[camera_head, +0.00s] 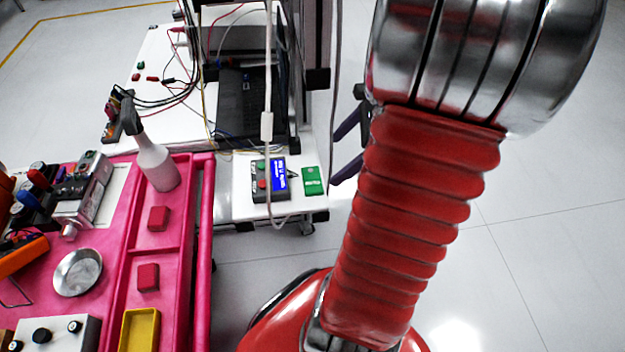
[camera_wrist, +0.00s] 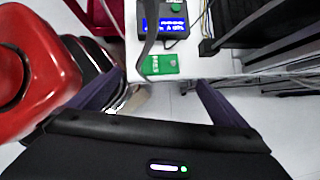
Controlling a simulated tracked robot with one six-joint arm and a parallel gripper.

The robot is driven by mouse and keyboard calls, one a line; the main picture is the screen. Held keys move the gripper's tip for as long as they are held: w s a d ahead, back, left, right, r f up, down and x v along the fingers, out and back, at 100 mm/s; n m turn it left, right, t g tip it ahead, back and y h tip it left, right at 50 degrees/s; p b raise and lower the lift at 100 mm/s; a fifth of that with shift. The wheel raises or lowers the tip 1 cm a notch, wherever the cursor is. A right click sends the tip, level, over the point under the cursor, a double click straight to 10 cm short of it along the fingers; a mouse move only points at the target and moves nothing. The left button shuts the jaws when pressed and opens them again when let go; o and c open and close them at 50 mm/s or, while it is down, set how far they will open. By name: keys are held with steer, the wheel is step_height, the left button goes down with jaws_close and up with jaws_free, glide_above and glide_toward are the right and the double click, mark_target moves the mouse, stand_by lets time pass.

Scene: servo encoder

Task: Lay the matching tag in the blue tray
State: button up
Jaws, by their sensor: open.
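A flat green tag (camera_head: 312,181) with small white lettering lies on the white table near its front corner; it also shows in the wrist view (camera_wrist: 162,66). Just left of it stands a dark box with a lit blue display (camera_head: 270,181), also in the wrist view (camera_wrist: 174,19); the display text is too small to read surely. My gripper (camera_head: 345,146) is open and empty, right of the tag in the head view. In the wrist view its purple fingers (camera_wrist: 158,78) are spread, with the tag beyond and between them. No blue tray shows in either view.
A pale cable (camera_head: 267,130) hangs before the box. The pink cart (camera_head: 200,240) at left holds a spray bottle (camera_head: 155,160), two red blocks (camera_head: 158,218), a metal dish (camera_head: 78,272) and a yellow tray (camera_head: 139,330). A dark upright rack stands behind the tag. Right floor is clear.

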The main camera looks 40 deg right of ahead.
mark_target(314, 179)
steer(key=x, duration=0.5)
steer(key=shift+s, duration=0.1)
steer(key=shift+d+x, duration=0.1)
steer(key=shift+x, duration=1.2)
steer(key=shift+d+x, duration=0.15)
steer(key=shift+x, duration=1.15)
steer(key=shift+f, duration=0.15)
steer(key=shift+c, duration=0.4)
steer(key=c, duration=1.1)
steer(key=shift+c, duration=0.7)
